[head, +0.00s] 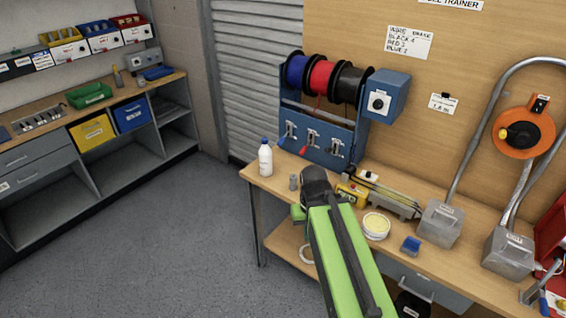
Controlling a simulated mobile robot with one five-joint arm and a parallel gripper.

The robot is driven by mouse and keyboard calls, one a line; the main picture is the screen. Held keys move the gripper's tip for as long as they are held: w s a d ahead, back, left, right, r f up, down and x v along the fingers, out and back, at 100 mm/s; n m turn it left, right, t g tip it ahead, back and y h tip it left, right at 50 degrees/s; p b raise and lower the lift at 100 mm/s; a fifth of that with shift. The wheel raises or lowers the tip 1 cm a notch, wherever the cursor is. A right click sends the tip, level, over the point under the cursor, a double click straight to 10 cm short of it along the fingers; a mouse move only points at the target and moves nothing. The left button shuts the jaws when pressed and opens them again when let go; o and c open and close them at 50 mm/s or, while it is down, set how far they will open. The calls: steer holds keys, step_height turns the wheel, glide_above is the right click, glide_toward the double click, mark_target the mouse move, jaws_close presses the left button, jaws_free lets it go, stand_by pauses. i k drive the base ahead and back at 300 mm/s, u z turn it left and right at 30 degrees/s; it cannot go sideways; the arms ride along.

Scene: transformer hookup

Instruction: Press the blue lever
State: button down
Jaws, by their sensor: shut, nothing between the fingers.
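The blue lever (282,141) sticks out at the lower left of a blue wire dispenser (342,122) on the bench. A red lever (304,150) and a dark lever (328,157) are to its right. Blue, red and black spools sit above them. My green arm reaches up from the bottom of the picture, and my gripper (315,178) is its dark end in front of the dispenser, below and right of the blue lever. It looks apart from the lever. It is shut and holds nothing; its fingertips are hard to make out.
A white bottle (265,157) stands left of my gripper, with a small grey cylinder (293,182) between. The floor at left is clear.

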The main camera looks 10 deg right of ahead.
mark_target(279, 143)
steer(key=u, duration=1)
steer(key=i, duration=2.05)
steer(key=u, duration=0.35)
steer(key=i, duration=0.8)
steer(key=z, duration=0.1)
